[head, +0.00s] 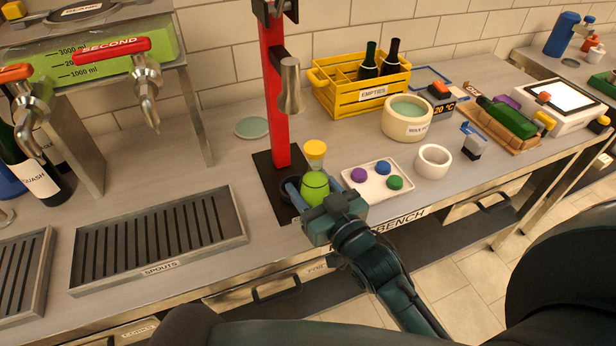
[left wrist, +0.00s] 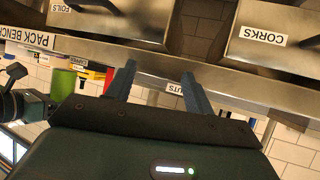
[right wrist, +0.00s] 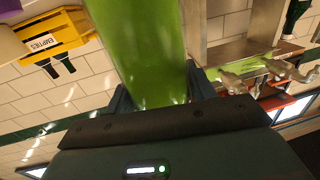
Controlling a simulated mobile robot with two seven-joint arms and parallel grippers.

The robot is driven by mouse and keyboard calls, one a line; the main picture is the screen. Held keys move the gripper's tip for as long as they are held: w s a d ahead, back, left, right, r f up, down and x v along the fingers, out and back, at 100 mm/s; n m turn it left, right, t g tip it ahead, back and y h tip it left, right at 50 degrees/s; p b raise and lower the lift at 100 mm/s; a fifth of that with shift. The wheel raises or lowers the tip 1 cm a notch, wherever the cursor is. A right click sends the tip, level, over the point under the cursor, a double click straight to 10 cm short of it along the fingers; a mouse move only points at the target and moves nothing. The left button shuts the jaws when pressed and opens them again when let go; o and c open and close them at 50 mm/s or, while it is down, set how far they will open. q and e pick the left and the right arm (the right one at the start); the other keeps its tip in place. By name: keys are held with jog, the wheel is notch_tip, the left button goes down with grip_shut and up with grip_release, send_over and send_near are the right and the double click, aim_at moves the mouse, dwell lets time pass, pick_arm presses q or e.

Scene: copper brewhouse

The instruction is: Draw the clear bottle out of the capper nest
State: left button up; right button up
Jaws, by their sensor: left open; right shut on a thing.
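The clear bottle (head: 315,187), with bright green contents and a yellow cap (head: 315,149), stands near upright beside the red capper (head: 273,95). My right gripper (head: 333,212) is shut on its body from the front. The bottle fills the middle of the right wrist view (right wrist: 155,45). The dark round nest (head: 291,190) shows partly, left of the bottle. The bottle's foot is hidden by the gripper, so I cannot tell whether it is in the nest. My left gripper (left wrist: 158,85) is open and empty in the left wrist view, before the bench's drawer fronts; the head view lacks it.
A tray with coloured discs (head: 378,194) lies close right of the bottle, with a white ring (head: 433,161) beyond. A yellow crate (head: 361,83) with dark bottles stands behind. A slotted drip tray (head: 160,240) lies left. Taps (head: 147,85) hang at far left.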

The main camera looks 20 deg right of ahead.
aim_at(318, 198)
jog(key=shift+s+r+p, duration=0.15)
jog(key=shift+s+p, duration=0.2)
jog(key=shift+s, duration=1.15)
